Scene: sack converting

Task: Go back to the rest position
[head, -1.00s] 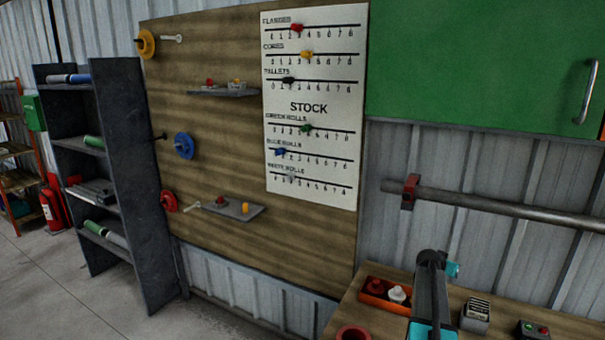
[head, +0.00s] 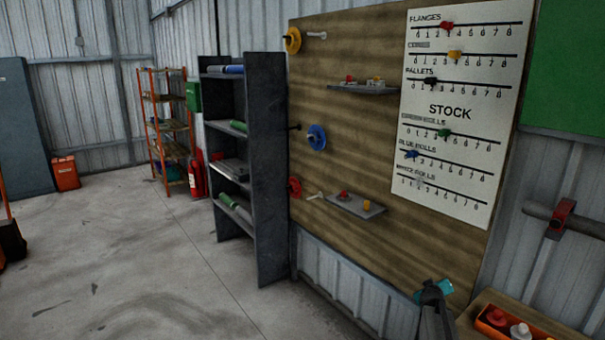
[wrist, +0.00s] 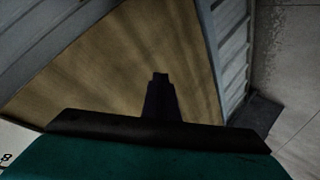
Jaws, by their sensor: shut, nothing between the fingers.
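My gripper (wrist: 160,77) shows in the wrist view as a dark narrow shape beyond a black edge and a teal body. Its fingers are together with nothing between them. In the head view, part of my arm, dark with a teal piece, stands at the lower right in front of the board's lower edge. The fingers cannot be made out there.
The wooden board (head: 345,150) carries a white stock chart (head: 450,112) and small shelves. A dark shelf unit (head: 272,170) with rolls stands left of it. A bench with an orange bin (head: 490,325) is at lower right. Open concrete floor (head: 130,270) lies left.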

